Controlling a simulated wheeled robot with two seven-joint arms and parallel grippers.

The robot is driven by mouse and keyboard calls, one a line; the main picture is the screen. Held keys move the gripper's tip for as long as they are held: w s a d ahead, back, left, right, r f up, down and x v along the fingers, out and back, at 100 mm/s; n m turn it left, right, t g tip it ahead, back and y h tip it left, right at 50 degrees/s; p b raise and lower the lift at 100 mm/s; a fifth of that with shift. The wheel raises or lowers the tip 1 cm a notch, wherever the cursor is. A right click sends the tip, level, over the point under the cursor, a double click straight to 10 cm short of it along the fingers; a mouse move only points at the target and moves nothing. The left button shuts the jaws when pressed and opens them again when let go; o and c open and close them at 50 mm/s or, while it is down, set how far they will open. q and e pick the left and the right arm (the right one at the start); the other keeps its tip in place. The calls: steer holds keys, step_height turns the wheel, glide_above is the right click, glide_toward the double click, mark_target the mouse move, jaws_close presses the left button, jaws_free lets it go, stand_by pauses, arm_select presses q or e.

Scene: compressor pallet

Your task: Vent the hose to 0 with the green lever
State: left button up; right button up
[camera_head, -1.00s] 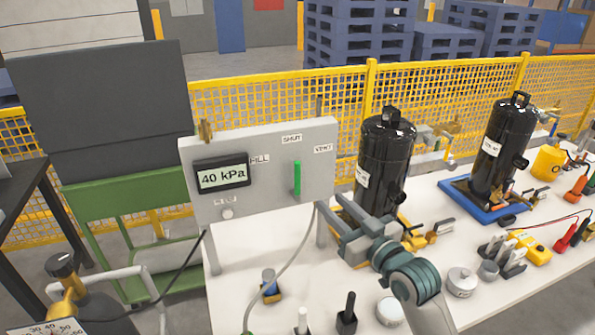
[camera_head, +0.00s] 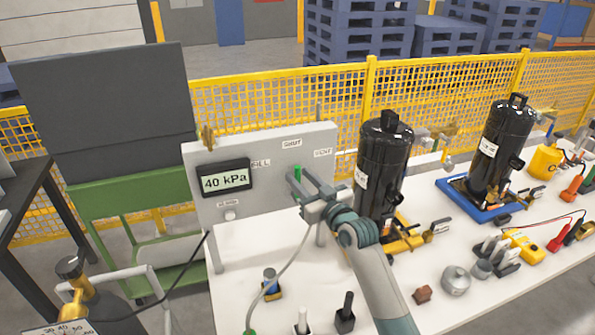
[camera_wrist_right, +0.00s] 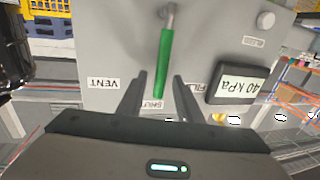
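The green lever (camera_head: 298,170) is on the grey panel (camera_head: 265,200) and points up toward the SHUT label (camera_head: 291,143). The VENT label (camera_head: 323,153) is to its right, and the FILL label is to its left. The display (camera_head: 224,180) reads 40 kPa. My right gripper (camera_head: 300,182) is at the panel, hiding the lever's lower part. In the right wrist view, which shows the panel upside down, the green lever (camera_wrist_right: 165,62) lies between the two spread fingers (camera_wrist_right: 162,80). Contact cannot be told. My left gripper is not in view.
A grey hose (camera_head: 285,265) hangs below the panel. Black compressors (camera_head: 383,160) stand right of the panel on the white table (camera_head: 395,275), the nearer one close to my right gripper. Small fittings lie along the table. A yellow mesh fence (camera_head: 430,85) runs behind.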

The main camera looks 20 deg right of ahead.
steer(key=shift+x, duration=1.05)
jaws_close()
